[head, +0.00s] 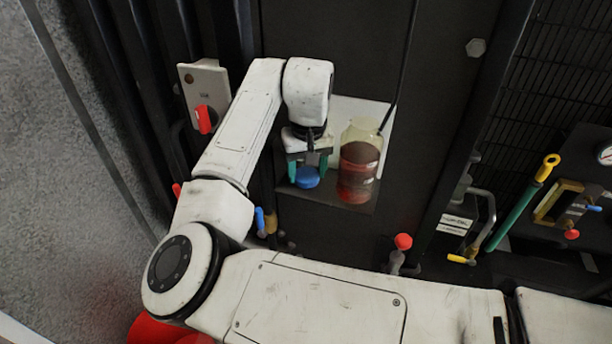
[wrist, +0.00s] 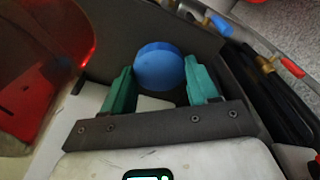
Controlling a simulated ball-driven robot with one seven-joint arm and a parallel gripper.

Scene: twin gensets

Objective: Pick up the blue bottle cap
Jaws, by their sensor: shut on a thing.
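The blue bottle cap (head: 307,177) is round and sits between the green fingertips of my gripper (head: 308,170) in the head view. In the wrist view the blue cap (wrist: 160,67) shows between the two green fingers of my gripper (wrist: 161,80), which is shut on it. The cap is in front of a dark shelf-like surface. Whether it touches that surface cannot be told.
A jar of dark red contents (head: 358,165) stands just right of the gripper, close by; its red side (wrist: 40,60) fills the wrist view's left. A red switch (head: 204,119) is at upper left. A red-knobbed valve (head: 403,242) and a yellow-ended green lever (head: 520,204) are at right.

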